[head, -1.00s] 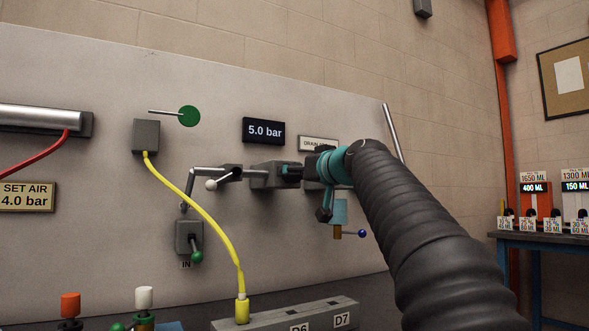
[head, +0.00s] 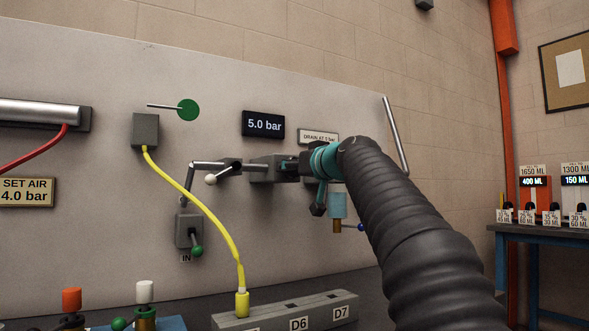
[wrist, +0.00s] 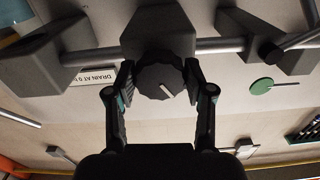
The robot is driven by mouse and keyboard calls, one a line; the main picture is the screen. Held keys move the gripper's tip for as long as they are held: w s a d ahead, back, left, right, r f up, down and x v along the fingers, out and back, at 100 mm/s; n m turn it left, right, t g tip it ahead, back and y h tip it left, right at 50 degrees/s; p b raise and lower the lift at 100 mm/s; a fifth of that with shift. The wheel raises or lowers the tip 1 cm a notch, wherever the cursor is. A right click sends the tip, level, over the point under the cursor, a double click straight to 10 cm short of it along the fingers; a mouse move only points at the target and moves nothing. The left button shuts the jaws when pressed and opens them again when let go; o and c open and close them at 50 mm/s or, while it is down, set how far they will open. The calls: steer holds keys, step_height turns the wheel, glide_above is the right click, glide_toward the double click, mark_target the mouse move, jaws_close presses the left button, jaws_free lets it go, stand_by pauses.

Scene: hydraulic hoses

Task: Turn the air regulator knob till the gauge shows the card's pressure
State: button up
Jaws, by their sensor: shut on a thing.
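The card (head: 27,192) at the left of the panel in the head view reads SET AIR 4.0 bar. The gauge (head: 263,124) is a black display that reads 5.0 bar. The regulator knob (wrist: 160,79) is dark and ridged with a pale pointer line, seen in the wrist view in front of the grey regulator body (head: 268,169). My gripper (wrist: 160,88) is shut on the knob, with one finger at each side of it. In the head view my gripper (head: 306,162) hides the knob.
A yellow hose (head: 197,200) hangs left of the regulator. A small valve with a white ball (head: 211,179) sits on the pipe to the left. A blue-topped bowl (head: 337,206) with a blue-knobbed drain is below my gripper. A grey manifold (head: 285,312) lies below.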

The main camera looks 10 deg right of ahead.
steer(key=shift+f+n, duration=0.1)
steer(key=shift+n, duration=0.2)
steer(key=shift+n+b, duration=0.6)
steer(key=shift+b, duration=0.05)
steer(key=shift+n+b, duration=0.75)
steer(key=shift+n, duration=1.05)
steer(key=o, duration=1.2)
steer(key=shift+c, duration=0.2)
steer(key=v, duration=1.2)
